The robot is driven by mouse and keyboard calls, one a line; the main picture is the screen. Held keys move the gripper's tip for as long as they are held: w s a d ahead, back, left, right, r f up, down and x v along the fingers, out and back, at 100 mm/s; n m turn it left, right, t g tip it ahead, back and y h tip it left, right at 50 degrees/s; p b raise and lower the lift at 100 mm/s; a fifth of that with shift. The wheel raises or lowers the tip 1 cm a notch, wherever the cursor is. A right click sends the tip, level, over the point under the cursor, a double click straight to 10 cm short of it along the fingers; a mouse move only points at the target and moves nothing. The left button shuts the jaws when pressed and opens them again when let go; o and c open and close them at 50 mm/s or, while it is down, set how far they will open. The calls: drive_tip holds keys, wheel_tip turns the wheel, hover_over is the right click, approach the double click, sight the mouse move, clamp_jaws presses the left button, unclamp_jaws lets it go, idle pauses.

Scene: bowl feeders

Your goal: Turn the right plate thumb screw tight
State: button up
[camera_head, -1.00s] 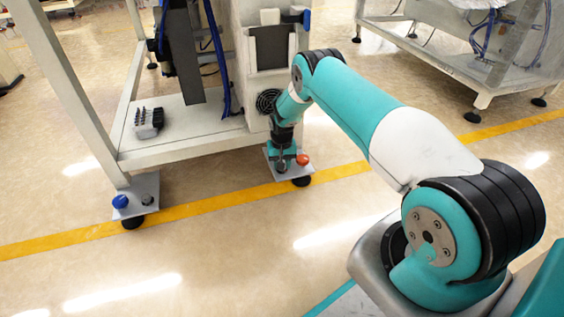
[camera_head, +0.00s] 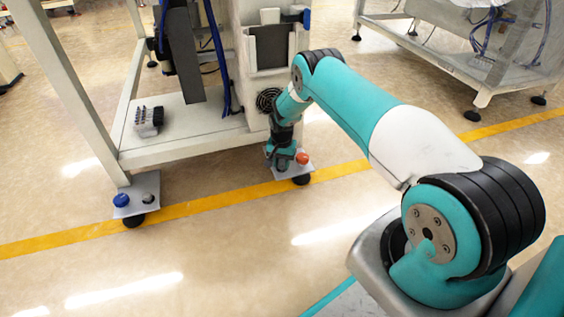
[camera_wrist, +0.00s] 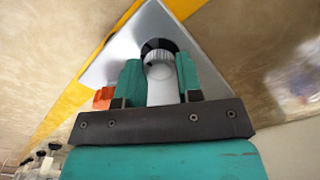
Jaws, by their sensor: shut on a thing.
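The right plate (camera_wrist: 112,62) is a bare metal foot plate at the lower right corner of the machine frame; it also shows in the head view (camera_head: 292,171). Its thumb screw (camera_wrist: 158,60) is a pale knurled head in front of a dark round area on the plate. My gripper (camera_head: 283,163) is over this plate, pointing down. In the wrist view its two teal fingers stand on either side of the screw head, shut on it. In the head view my gripper hides the screw.
An orange-red knob (camera_head: 302,158) stands on the same plate, close beside my gripper. The left plate (camera_head: 140,184) carries a blue knob (camera_head: 121,200) and a small dark screw. The frame shelf (camera_head: 190,125) and upright are just behind my wrist. The floor in front is clear.

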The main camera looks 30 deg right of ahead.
sight(282, 164)
drive_tip(key=o, duration=0.9)
drive_tip(key=shift+r, duration=0.1)
wheel_tip(282, 164, up, 12)
drive_tip(key=p, duration=0.6)
drive_tip(key=shift+s, duration=0.1)
